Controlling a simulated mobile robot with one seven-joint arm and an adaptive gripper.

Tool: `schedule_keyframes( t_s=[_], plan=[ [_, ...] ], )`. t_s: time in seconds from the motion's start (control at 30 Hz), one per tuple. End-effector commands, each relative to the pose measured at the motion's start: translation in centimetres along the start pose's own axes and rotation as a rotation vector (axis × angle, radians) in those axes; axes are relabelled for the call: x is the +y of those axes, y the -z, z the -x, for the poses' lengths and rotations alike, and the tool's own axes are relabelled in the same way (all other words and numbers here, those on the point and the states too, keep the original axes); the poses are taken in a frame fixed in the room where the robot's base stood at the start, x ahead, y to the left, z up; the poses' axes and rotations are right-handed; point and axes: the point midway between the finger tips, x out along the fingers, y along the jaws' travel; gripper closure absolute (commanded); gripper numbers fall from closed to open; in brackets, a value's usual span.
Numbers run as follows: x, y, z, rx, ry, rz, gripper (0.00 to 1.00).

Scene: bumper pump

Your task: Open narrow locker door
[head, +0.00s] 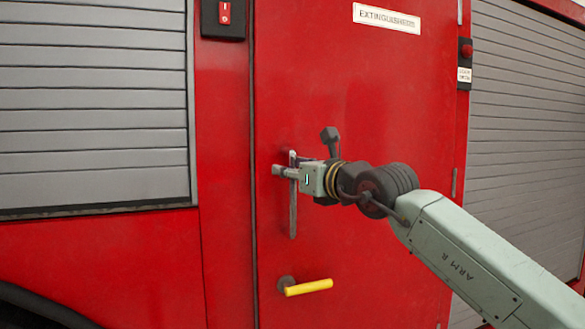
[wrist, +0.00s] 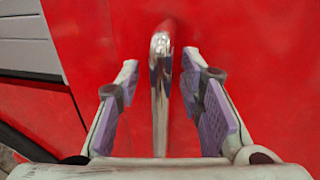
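The narrow locker door (head: 370,110) is a tall red panel with a white "EXTINGUISHERS" label (head: 387,18). It looks shut, flush with the red body around it. A vertical chrome bar handle (head: 293,212) is on its left side, and it also shows in the wrist view (wrist: 160,95). A yellow lever (head: 308,287) on a dark round mount sits below the bar. My gripper (head: 283,171) is at the upper part of the bar. In the wrist view my gripper (wrist: 160,68) is open, its purple-padded fingers on either side of the bar, with gaps on both sides.
Grey roller shutters flank the door at left (head: 95,110) and right (head: 525,130). A red switch in a dark box (head: 224,15) is at upper left. A red button (head: 466,50) is on the right post. My arm crosses the door's lower right.

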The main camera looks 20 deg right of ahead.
Motion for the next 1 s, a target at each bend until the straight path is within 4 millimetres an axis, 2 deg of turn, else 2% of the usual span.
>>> schedule_keyframes(
  t_s=[0.13, 0.63, 1.0],
  plan=[
    [-0.01, 0.02, 0.02, 0.000, 0.000, 0.000, 0.67],
    [0.00, 0.02, 0.04, 0.000, 0.000, 0.000, 1.00],
    [0.02, 0.02, 0.04, 0.001, 0.000, 0.000, 1.00]
  ],
)
